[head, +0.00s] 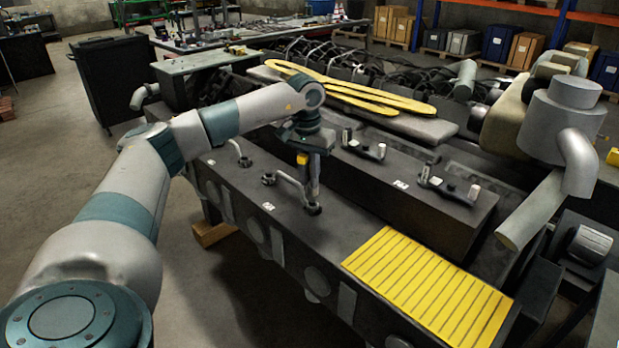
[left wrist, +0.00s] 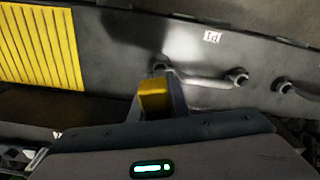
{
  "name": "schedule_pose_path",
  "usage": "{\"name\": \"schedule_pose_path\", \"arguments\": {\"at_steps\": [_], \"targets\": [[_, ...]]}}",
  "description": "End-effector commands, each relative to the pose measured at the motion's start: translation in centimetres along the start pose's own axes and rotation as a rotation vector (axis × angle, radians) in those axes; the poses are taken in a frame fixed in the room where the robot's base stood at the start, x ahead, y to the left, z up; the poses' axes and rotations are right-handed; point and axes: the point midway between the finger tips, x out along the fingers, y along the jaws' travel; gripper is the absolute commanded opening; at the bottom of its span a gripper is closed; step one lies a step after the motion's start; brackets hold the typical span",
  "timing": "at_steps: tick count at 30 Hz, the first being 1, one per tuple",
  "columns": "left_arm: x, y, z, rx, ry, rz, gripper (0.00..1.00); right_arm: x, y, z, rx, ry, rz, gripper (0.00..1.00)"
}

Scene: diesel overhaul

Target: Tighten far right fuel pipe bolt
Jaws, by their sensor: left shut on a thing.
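My left gripper (head: 311,148) is shut on a tool with a yellow part (head: 302,158), which points down. The yellow part also shows between my fingers in the left wrist view (left wrist: 154,95). The tool's lower end is at the right fuel pipe bolt (head: 312,208) on the dark engine block (head: 262,208), the bolt nearest the yellow ribbed plate. I cannot tell whether the tool is fully seated on it. The bent grey fuel pipe (head: 290,183) runs left from there to another bolt (head: 268,180). In the left wrist view the pipe (left wrist: 205,80) lies beyond the tool.
The yellow ribbed plate (head: 430,285) lies right of the bolt. Another short pipe (head: 240,153) stands to the left. Black brackets (head: 363,148) sit on the raised block behind. Long yellow parts (head: 350,88) lie further back. A large grey exhaust pipe (head: 575,150) rises at right.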

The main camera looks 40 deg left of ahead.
Motion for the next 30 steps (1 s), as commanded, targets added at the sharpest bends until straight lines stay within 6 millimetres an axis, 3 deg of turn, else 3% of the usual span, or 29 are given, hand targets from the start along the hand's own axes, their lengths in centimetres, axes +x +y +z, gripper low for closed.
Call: {"name": "schedule_pose_path", "arguments": {"at_steps": [10,22,30], "targets": [[-0.6,0.0,-0.1,0.0,0.002,0.001,0.0,-0.4,0.0,0.0,0.0,0.0,0.0,0.31],[-5.2,0.0,-0.5,0.0,0.002,0.001,0.0,-3.3,0.1,-0.3,0.0,0.0,0.0,0.31],[-6.0,0.0,-0.5,0.0,0.001,0.001,0.0,-3.7,0.1,-0.3,0.0,0.0,0.0,0.31]]}}
